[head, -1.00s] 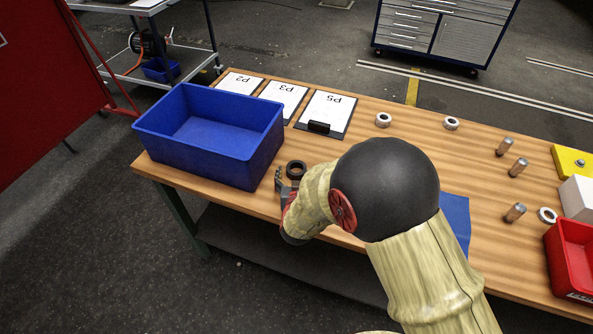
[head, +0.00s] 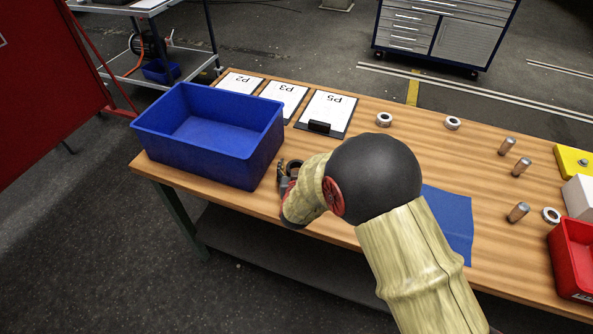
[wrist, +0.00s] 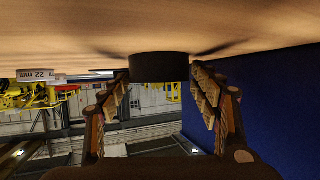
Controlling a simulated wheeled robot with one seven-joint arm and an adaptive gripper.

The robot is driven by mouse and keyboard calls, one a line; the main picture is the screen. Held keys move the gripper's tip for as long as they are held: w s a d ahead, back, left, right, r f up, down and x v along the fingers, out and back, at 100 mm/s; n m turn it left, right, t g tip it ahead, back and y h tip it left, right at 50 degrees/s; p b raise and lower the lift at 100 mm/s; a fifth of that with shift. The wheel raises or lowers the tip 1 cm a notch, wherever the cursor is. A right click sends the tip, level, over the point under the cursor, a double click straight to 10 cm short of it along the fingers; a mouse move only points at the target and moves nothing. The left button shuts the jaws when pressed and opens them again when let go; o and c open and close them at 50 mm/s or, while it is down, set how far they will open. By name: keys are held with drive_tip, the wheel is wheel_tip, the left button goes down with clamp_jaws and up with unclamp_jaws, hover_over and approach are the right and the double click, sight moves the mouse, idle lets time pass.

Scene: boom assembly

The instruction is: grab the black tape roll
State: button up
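The black tape roll (head: 294,166) lies on the wooden table, right of the blue bin. My gripper (head: 284,177) is down at table height beside it, partly hidden by my own wrist. In the wrist view, which is upside down, the tape roll (wrist: 160,67) sits centred at the fingertips. My gripper (wrist: 159,82) is open there, one finger to each side of the roll. A narrow gap seems to remain at the fingers; firm contact is not visible.
The large blue bin (head: 172,138) stands close left of the gripper. Clipboards (head: 326,112) lie behind. Light rings (head: 384,119), metal cylinders (head: 521,166) and a red bin (head: 570,255) are to the right. A blue sheet (head: 452,222) lies beside my arm.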

drive_tip(key=c, duration=1)
